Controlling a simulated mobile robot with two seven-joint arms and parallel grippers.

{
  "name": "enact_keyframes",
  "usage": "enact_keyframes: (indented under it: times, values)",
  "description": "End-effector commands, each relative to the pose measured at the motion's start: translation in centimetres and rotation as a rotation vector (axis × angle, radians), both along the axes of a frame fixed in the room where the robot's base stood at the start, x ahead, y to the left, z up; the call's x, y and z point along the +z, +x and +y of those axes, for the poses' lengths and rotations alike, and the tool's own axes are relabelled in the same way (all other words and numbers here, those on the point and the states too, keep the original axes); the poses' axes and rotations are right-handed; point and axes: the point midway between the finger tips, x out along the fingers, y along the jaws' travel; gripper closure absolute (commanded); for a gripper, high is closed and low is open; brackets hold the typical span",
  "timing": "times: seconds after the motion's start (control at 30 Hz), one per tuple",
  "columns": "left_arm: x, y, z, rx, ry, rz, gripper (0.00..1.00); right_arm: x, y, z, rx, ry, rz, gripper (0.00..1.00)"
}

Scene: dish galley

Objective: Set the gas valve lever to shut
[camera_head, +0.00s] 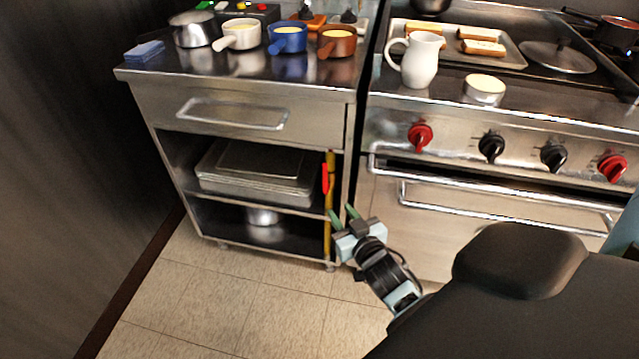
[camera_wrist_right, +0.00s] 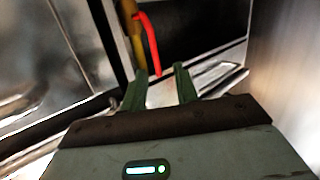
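The gas valve lever (camera_head: 325,178) is red and stands roughly upright beside a yellow pipe (camera_head: 328,236), at the right end of the steel cabinet. In the right wrist view the red lever (camera_wrist_right: 151,42) runs close alongside the yellow pipe (camera_wrist_right: 134,38), bending near its top. My right gripper (camera_head: 343,213) is below and slightly right of the lever in the head view. Its green fingers are apart with nothing between them, and the lever lies beyond the fingertips (camera_wrist_right: 160,72) in the wrist view. I see no contact. My left gripper is out of view.
The open-shelved cabinet (camera_head: 240,105) holds trays (camera_head: 255,185) and a metal pot (camera_head: 262,215). The stove (camera_head: 460,125) with knobs and an oven rail stands close on the right. Pots and a white jug (camera_head: 417,62) sit on top. The tiled floor in front is clear.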

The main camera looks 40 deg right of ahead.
Motion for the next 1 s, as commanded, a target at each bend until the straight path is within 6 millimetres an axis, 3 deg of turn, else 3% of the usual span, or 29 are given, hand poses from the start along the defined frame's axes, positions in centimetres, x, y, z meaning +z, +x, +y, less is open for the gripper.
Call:
enact_keyframes:
  times: [0.03,0.1,0.2,0.57,1.0]
  values:
    - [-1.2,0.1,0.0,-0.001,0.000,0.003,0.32,0.1,1.5,-0.6,-0.015,0.002,-0.038,0.70]
    - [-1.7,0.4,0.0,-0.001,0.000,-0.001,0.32,1.0,3.1,-1.3,-0.030,0.005,-0.083,0.70]
    - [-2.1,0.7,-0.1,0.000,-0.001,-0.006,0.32,2.1,4.5,-2.0,-0.044,0.008,-0.125,0.70]
    - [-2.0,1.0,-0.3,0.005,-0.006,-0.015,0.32,2.9,5.7,-2.4,-0.051,0.011,-0.150,0.70]
    - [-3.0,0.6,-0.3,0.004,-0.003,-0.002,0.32,2.8,11.3,-4.0,-0.051,0.009,-0.148,0.70]
